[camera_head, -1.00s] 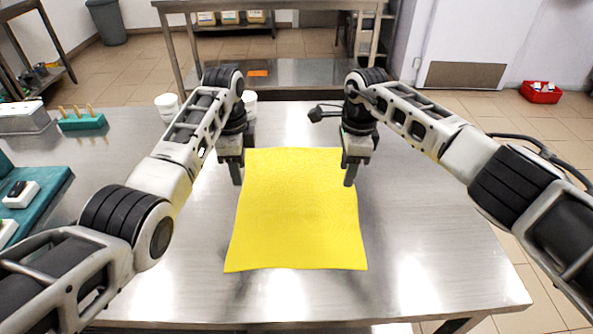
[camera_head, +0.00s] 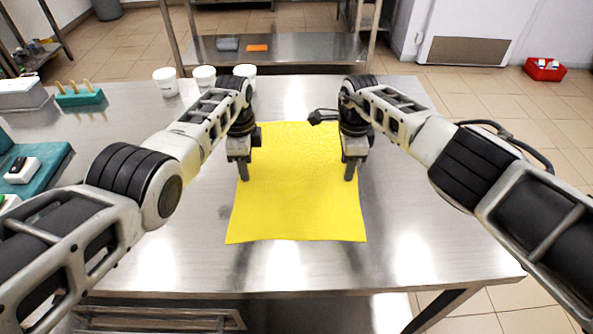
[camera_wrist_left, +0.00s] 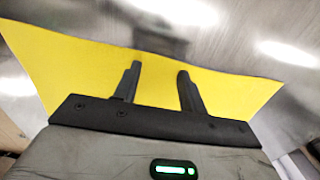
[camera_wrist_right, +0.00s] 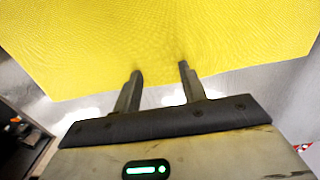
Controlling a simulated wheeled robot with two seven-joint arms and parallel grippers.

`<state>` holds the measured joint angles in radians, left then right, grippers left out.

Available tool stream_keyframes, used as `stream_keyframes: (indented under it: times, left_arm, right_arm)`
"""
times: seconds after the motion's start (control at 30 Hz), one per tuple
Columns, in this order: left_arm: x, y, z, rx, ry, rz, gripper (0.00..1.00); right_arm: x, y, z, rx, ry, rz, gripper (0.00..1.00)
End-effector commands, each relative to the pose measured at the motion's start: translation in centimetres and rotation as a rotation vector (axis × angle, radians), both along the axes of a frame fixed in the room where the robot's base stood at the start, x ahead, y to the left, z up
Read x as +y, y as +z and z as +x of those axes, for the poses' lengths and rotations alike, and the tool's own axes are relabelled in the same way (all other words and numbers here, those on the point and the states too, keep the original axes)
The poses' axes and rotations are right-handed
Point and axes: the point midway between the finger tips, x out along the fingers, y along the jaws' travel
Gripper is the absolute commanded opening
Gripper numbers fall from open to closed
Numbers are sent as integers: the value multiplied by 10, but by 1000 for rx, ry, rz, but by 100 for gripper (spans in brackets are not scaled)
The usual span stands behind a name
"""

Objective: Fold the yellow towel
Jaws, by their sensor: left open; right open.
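The yellow towel (camera_head: 298,205) lies flat and spread out on the steel table. My left gripper (camera_head: 243,172) is over the towel's left edge, pointing down. My right gripper (camera_head: 349,172) is over its right edge, also pointing down. In the left wrist view the open fingers (camera_wrist_left: 157,82) show against the towel (camera_wrist_left: 75,65), with nothing between them but towel behind. In the right wrist view the open fingers (camera_wrist_right: 160,75) overlap the edge of the towel (camera_wrist_right: 160,35). I cannot tell whether the fingertips touch the cloth. My arms hide parts of the towel's far side edges.
Three white cups (camera_head: 204,77) stand along the table's far edge. A green rack (camera_head: 80,97) with pegs and a teal mat (camera_head: 42,168) are at the left. The steel table (camera_head: 420,235) is clear on the right and in front of the towel.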

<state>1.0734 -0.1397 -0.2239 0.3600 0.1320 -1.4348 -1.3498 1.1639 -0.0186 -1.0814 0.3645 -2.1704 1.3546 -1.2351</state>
Motion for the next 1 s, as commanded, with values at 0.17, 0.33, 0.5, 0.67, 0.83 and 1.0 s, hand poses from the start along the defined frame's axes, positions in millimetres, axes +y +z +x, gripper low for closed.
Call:
stream_keyframes:
  times: [0.17, 0.33, 0.5, 0.67, 0.83, 1.0]
  left_arm:
    - [0, -2, 0, 0, 0, 0, 42]
    - [0, -3, 0, 1, 0, 0, 28]
    - [0, -4, 0, 2, 1, 0, 4]
    - [0, -4, -1, 2, 1, 1, 0]
    - [1, -4, -1, 3, 1, 1, 0]
    - [1, -2, -1, 3, 1, 1, 0]
  right_arm:
    - [0, -2, 0, 1, -1, 0, 42]
    - [0, -3, 0, 1, -1, 0, 28]
    - [0, -4, 0, 1, -1, 0, 4]
    - [-1, -4, 0, 1, -2, 0, 0]
    - [-1, -4, 0, 2, -2, 0, 0]
    - [-1, -1, 0, 2, -2, -1, 0]
